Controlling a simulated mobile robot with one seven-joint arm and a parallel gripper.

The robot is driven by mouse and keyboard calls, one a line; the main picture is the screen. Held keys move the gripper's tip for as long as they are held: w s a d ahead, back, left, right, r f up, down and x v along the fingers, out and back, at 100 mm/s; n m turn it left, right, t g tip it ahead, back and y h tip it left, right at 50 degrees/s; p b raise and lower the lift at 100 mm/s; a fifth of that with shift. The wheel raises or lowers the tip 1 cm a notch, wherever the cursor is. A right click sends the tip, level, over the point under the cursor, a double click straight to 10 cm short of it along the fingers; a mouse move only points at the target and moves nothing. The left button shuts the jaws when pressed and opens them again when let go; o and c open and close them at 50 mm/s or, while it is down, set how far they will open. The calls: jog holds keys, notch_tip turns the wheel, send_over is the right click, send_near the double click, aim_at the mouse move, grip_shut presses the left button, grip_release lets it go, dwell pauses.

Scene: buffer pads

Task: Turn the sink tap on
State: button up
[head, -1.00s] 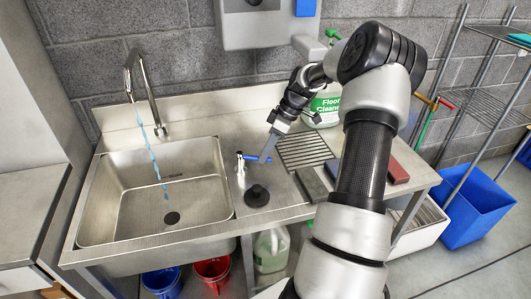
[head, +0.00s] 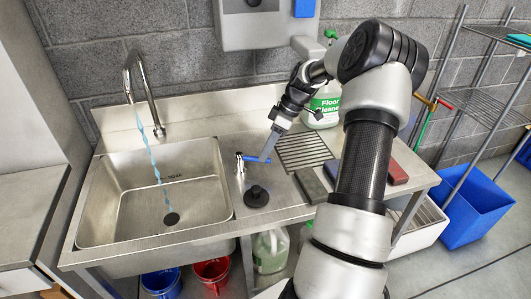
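The sink basin (head: 130,205) is steel, set in the counter at the left. The curved spout (head: 141,85) rises behind it, and a thin bluish stream of water (head: 151,165) runs from it down toward the drain (head: 172,218). Whether the fingers touch the lever or are open or shut is too small to tell.
A black plunger-like piece (head: 257,196) stands just in front of the valve. A ridged drainboard (head: 303,151), grey and red blocks (head: 397,172) and a Floor Cleaner jug (head: 324,105) lie to the right. Buckets (head: 212,273) stand under the counter.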

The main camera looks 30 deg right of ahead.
jog(key=v, duration=1)
jog(key=shift+r+p, duration=0.25)
jog(key=shift+p, duration=0.05)
